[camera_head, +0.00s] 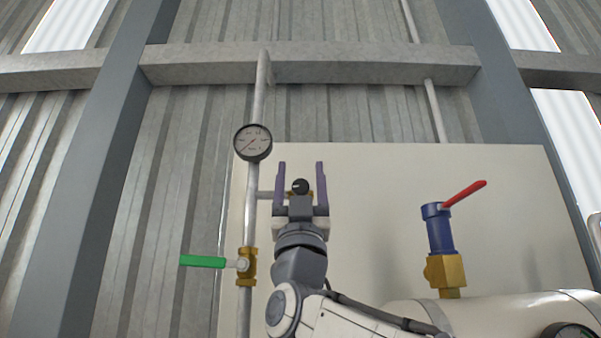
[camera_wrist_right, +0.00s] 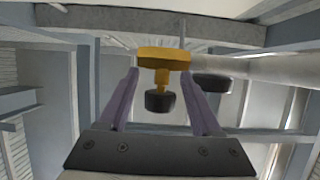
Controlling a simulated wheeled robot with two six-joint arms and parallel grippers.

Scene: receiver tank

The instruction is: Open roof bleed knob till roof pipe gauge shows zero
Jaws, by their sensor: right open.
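The roof bleed knob (camera_head: 300,186) is a small black knob on a brass fitting, on a short side branch of the roof pipe (camera_head: 258,100). The roof pipe gauge (camera_head: 253,142) is a round dial above and left of it. Its thin needle points to the lower left; its figures are too small to read. My right gripper (camera_head: 301,167) is open, its purple fingers either side of the knob in the picture. In the right wrist view the black knob (camera_wrist_right: 160,101) hangs from the brass fitting (camera_wrist_right: 163,60) between the spread fingers, apart from both. My left gripper is not in view.
A brass valve with a green lever (camera_head: 203,261) sits lower on the pipe, its lever pointing left. A blue and brass valve with a red lever (camera_head: 465,194) stands on the cream tank (camera_head: 490,312) at right. A cream panel (camera_head: 380,200) stands behind.

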